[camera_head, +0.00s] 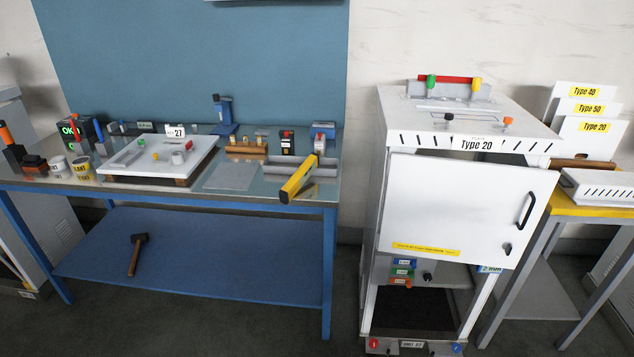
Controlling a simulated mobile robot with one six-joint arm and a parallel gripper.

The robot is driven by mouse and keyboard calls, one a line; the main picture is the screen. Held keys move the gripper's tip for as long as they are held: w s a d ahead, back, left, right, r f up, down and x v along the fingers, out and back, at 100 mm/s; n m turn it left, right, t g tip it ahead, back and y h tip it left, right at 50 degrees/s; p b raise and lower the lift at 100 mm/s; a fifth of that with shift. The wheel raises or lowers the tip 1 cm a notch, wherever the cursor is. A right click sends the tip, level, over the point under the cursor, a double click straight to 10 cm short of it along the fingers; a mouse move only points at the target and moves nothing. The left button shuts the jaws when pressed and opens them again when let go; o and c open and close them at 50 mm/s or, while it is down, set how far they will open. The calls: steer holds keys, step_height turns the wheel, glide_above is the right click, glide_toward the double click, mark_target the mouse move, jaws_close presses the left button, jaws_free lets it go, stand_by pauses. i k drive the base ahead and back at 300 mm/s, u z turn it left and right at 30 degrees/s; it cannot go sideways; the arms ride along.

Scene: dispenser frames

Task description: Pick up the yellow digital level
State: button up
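The yellow digital level (299,177) is a long yellow bar with a dark end cap. It lies at the right end of the blue workbench (262,202), tilted toward the front edge, with its near end at or slightly past that edge. A grey metal tray or channel (322,168) lies beside and partly behind it; whether the level rests on this tray I cannot tell. My gripper is not in this view.
A white panel (201,152) with small parts sits mid-bench. Several tools and blocks line the back. A mallet (137,254) lies on the lower shelf. Right of the bench stands a white cabinet (455,208) marked Type 20. Dark floor (230,328) in front is clear.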

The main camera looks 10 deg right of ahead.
mark_target(289, 189)
steer(key=k, duration=0.55)
steer(key=u, duration=0.25)
steer(key=i, duration=0.95)
steer(key=u, duration=0.6)
